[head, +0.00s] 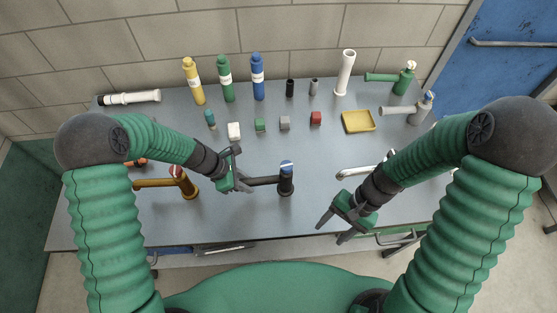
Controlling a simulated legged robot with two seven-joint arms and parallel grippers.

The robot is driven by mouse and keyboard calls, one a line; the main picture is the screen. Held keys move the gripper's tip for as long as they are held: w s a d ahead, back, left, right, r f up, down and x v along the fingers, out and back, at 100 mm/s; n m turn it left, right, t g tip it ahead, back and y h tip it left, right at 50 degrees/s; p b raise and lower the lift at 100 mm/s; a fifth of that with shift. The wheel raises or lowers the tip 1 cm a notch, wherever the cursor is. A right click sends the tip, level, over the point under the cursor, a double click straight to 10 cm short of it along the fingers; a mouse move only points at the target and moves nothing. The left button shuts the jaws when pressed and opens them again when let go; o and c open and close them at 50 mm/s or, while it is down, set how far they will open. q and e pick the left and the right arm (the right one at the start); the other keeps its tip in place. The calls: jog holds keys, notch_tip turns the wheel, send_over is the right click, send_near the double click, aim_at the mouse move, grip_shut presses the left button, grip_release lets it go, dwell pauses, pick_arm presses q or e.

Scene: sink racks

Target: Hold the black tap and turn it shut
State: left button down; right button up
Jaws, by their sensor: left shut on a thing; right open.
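The black tap (286,182) stands upright on the grey table, right of the middle of my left arm's reach. It has a blue and white top, and its dark spout or lever points left. My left gripper (240,183) is at the left end of that dark bar and is shut on it. The exact contact is partly hidden by the gripper's fingers. My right gripper (333,230) is open and empty near the table's front edge, to the right of the black tap and apart from it.
A brown tap (186,184) stands left of my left gripper. A silver tap (355,172) is partly behind my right arm. Yellow (193,82), green (225,80) and blue (258,78) bottles stand at the back. Small blocks and a yellow tray (358,122) lie mid-table.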

jog(key=a+f+m+y, duration=0.2)
jog(key=a+m+y, duration=0.3)
jog(key=m+t+y, duration=0.5)
jog(key=m+t, duration=0.8)
send_near(287, 167)
jog(key=w, duration=0.1)
jog(key=x, duration=1.2)
jog(key=shift+a+f+n, duration=0.25)
jog(key=shift+a+n, duration=0.05)
grip_shut()
